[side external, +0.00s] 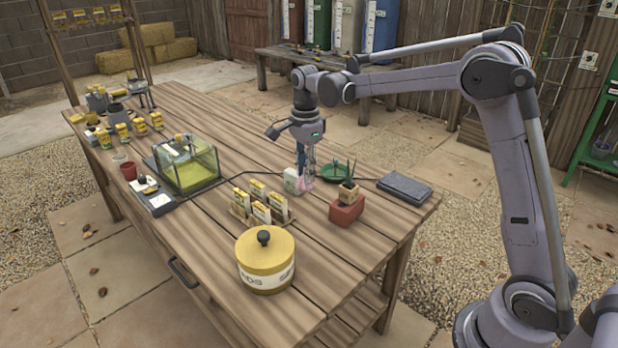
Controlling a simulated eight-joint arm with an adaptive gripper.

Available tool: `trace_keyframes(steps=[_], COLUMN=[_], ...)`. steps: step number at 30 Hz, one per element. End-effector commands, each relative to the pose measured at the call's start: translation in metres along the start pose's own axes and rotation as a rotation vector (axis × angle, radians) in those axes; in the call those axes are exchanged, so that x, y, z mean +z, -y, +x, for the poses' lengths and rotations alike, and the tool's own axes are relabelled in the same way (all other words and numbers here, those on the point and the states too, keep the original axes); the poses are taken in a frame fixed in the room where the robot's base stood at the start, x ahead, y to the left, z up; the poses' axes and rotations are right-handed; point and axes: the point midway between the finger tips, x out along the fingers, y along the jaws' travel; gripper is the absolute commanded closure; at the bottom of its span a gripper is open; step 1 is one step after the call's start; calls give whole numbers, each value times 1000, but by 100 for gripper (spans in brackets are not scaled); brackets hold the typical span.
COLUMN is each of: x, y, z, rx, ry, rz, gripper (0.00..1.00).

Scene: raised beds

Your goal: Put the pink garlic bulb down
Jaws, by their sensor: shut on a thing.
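My gripper (306,164) points down over the right half of the wooden table (340,258). Its fingers are shut on the small pink garlic bulb (307,184), which shows at the fingertips. The bulb is just right of a small white and green box (292,181) and left of a green round tray (336,172). The bulb is low, close to the tabletop; I cannot tell whether it touches the table or the box.
A red block with a small plant pot (347,207) stands right of the bulb, with a dark grey slab (404,190) beyond. Seed packets in a holder (260,207) and a yellow lidded tin (265,262) are nearer. A glass case (186,165) stands left.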

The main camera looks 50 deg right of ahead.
Motion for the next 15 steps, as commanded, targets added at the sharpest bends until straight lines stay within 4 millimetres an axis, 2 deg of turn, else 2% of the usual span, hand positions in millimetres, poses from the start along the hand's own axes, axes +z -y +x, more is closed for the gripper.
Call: trace_keyframes(steps=[1, 6, 10, 15], x=[16, 60, 83, 100], y=[13, 42, 53, 60], z=[1, 6, 9, 13], rx=[0, -1, -1, -1], ry=[0, 0, 0, 0], rz=[1, 22, 34, 43], gripper=[100, 100, 100, 100])
